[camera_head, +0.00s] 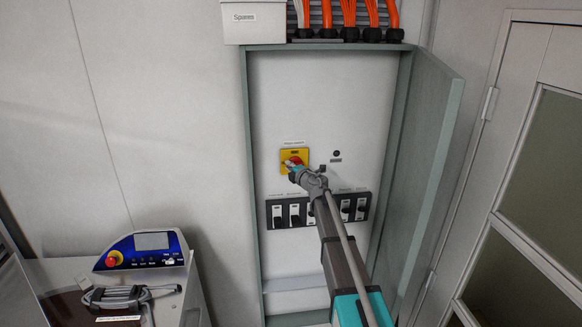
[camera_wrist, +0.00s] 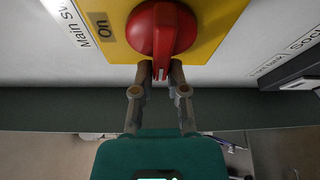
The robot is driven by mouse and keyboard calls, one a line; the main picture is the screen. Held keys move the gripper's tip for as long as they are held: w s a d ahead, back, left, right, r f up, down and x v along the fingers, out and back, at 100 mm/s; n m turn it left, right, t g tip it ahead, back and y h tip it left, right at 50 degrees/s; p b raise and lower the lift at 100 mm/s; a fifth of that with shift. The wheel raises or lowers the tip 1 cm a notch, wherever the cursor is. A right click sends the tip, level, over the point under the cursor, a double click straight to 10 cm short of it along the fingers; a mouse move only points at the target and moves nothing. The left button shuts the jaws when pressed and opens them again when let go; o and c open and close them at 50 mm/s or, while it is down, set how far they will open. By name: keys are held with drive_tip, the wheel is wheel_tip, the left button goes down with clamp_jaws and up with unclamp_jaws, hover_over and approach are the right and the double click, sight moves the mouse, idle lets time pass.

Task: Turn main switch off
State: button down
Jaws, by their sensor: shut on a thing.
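The main switch is a red rotary knob on a yellow plate (camera_head: 285,154), mounted on the white back panel of an open cabinet. In the wrist view the red knob (camera_wrist: 166,30) fills the top centre, with the word "On" (camera_wrist: 102,31) on the yellow plate left of it. My gripper (camera_head: 293,170) reaches up to the switch in the head view and hides part of the knob. In the wrist view my gripper (camera_wrist: 161,74) is shut on the knob's handle, one finger on each side.
A row of black-and-white breakers (camera_head: 278,214) sits just below the switch, partly behind my arm. The cabinet door (camera_head: 424,165) stands open on the right. Orange cables (camera_head: 348,14) enter above. A control panel with a red button (camera_head: 145,250) stands at lower left.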

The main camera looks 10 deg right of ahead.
drive_tip(key=shift+w+d, duration=0.1)
drive_tip(key=shift+d, duration=0.1)
drive_tip(key=c, duration=0.8)
unclamp_jaws()
drive_tip(key=shift+o, duration=0.6)
drive_tip(key=shift+w+d+f, duration=0.1)
drive_tip(key=shift+w+f, duration=0.05)
drive_tip(key=shift+s, duration=0.25)
